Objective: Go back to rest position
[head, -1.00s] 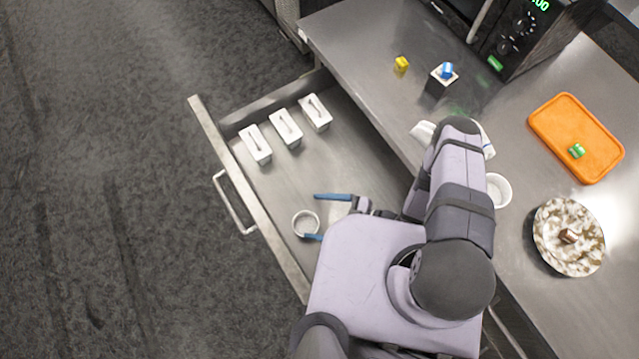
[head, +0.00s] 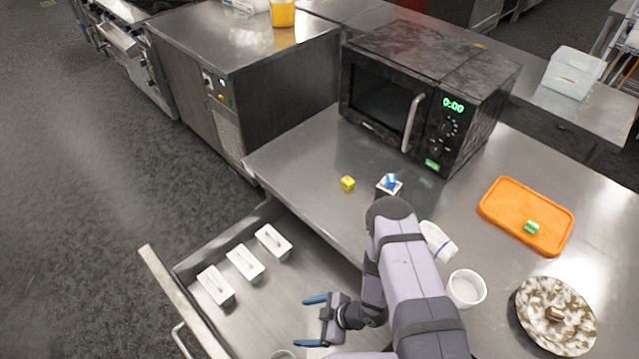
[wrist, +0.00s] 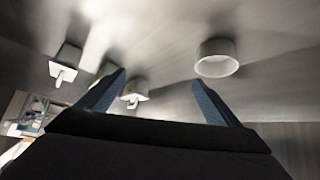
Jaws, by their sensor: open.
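My gripper (head: 314,321) is open and empty, with its two blue fingers spread over the open drawer (head: 232,318). In the wrist view my gripper (wrist: 158,98) also shows open, with nothing between its fingers. A small round cup (wrist: 217,58) stands in the drawer, apart from the fingers; in the head view only its rim (head: 283,354) shows at the bottom edge. Several white holders (head: 215,286) stand in a row in the drawer, to the left of my gripper.
On the counter are a microwave (head: 430,95), a yellow cube (head: 348,184), a blue-and-white item on a dark block (head: 389,184), a white bottle (head: 437,240), a white bowl (head: 466,288), an orange tray (head: 505,222) with a green item (head: 532,227), and a marbled plate (head: 535,310).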

